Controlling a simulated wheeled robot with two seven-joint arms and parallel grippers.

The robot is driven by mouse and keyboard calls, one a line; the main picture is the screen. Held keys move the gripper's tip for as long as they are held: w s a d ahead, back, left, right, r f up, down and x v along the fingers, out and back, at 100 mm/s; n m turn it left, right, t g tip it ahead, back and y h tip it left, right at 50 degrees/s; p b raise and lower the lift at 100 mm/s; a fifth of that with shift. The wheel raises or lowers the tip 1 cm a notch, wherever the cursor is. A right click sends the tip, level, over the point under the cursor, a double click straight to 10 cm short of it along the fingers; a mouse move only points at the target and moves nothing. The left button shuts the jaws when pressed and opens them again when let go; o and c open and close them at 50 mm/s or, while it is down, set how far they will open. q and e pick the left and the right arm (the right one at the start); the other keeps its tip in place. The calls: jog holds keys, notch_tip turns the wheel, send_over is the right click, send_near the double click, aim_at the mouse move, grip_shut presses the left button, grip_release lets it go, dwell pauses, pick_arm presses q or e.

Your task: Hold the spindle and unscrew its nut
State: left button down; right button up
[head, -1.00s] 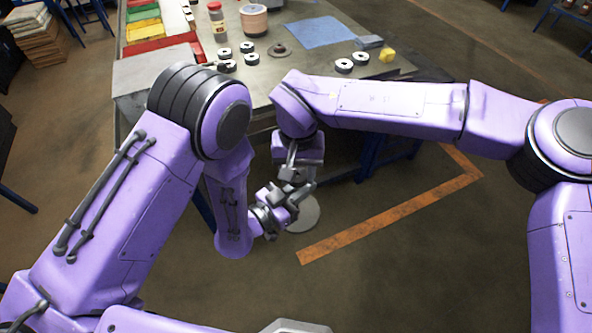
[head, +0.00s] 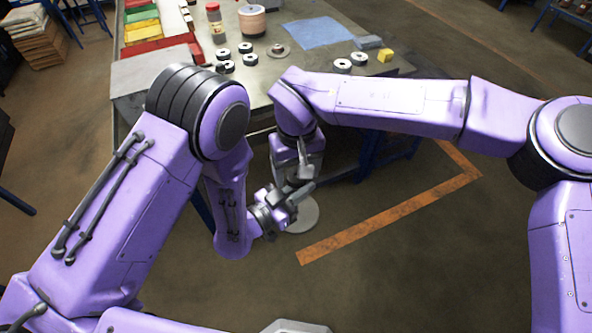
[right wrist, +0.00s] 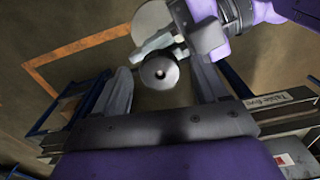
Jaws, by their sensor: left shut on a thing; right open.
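My left gripper (head: 287,203) is shut and holds the spindle in front of the table; the fingers and the right gripper hide most of it in the head view. In the right wrist view, a round metal end piece (right wrist: 159,74) with a small dark centre faces the camera, beside the left gripper's grey fingers (right wrist: 158,44). I cannot tell nut from spindle end there. My right gripper (head: 303,172) is open; in its wrist view (right wrist: 162,88) its two fingers stand apart on either side of the round piece, with gaps showing.
The workbench (head: 300,83) lies beyond the arms. It holds several black-and-white flap discs (head: 343,65), a flanged grey disc (head: 278,50), a blue cloth (head: 318,32), a yellow block (head: 386,56) and coloured trays (head: 140,27). A pale round plate (head: 305,216) shows below the grippers.

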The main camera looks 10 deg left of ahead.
notch_tip(320, 180, up, 4)
jog(key=shift+f, duration=0.1)
jog(key=shift+c, duration=0.5)
jog(key=m, duration=0.8)
jog(key=w+m, duration=0.1)
jog(key=m, duration=0.4)
jog(key=shift+d+r, duration=0.1)
jog(key=shift+r, duration=0.25)
jog(key=m, duration=0.6)
jog(key=shift+r, duration=0.25)
jog(key=m, duration=0.3)
jog(key=shift+s+r, duration=0.1)
jog(key=shift+r, duration=0.05)
jog(key=m, duration=0.6)
jog(key=shift+r, duration=0.25)
jog(key=m, duration=0.6)
jog(key=shift+s+r+m, duration=0.15)
jog(key=shift+r+m, duration=0.1)
jog(key=shift+m, duration=0.15)
jog(key=m, duration=0.6)
jog(key=shift+r, duration=0.3)
jog(key=m, duration=0.6)
jog(key=shift+s+r, duration=0.15)
jog(key=shift+r, duration=0.1)
jog(key=shift+m, duration=0.6)
jog(key=shift+f, duration=0.25)
notch_tip(320, 180, down, 8)
jog(key=shift+r, duration=0.25)
